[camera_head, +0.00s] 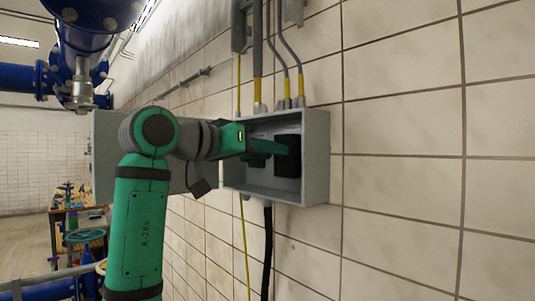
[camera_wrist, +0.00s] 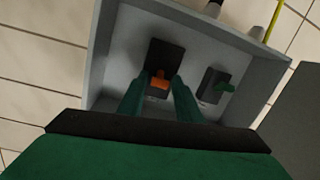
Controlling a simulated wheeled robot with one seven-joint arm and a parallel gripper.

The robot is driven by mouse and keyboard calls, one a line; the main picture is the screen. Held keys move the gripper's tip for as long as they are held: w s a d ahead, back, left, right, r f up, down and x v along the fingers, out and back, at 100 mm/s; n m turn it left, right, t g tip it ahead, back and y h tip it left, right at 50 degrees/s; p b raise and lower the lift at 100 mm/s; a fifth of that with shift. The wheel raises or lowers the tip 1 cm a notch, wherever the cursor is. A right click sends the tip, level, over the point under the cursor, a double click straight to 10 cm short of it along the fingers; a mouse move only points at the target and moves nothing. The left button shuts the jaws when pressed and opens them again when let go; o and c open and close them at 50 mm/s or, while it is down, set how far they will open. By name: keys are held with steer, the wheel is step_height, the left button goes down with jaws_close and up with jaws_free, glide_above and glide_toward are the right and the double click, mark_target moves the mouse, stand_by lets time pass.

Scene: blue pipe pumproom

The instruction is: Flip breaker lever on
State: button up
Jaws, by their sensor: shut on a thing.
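A grey breaker box (camera_head: 317,157) is fixed to the tiled wall, its door (camera_head: 108,150) swung open to the left. Inside is a black breaker (camera_head: 287,157); in the wrist view this breaker (camera_wrist: 166,57) carries an orange lever (camera_wrist: 158,82). My gripper (camera_head: 270,153) reaches into the box from the left. In the wrist view my gripper (camera_wrist: 160,85) has its two green fingers on either side of the orange lever, shut on it.
Grey conduits with yellow bands (camera_head: 257,90) enter the top of the box. A black cable (camera_head: 268,240) and a thin yellow cable hang below it. Blue pipes (camera_head: 20,77) and a workbench (camera_head: 72,213) stand at left. The wall at right is clear.

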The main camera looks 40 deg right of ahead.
stand_by(0.3)
steer(key=o, duration=1)
steer(key=a, duration=0.3)
steer(key=s+a+r, duration=0.1)
steer(key=a, duration=0.6)
steer(key=shift+s+a+r, duration=0.25)
steer(key=shift+s+a, duration=0.05)
steer(key=shift+s, duration=0.05)
steer(key=shift+d, duration=0.1)
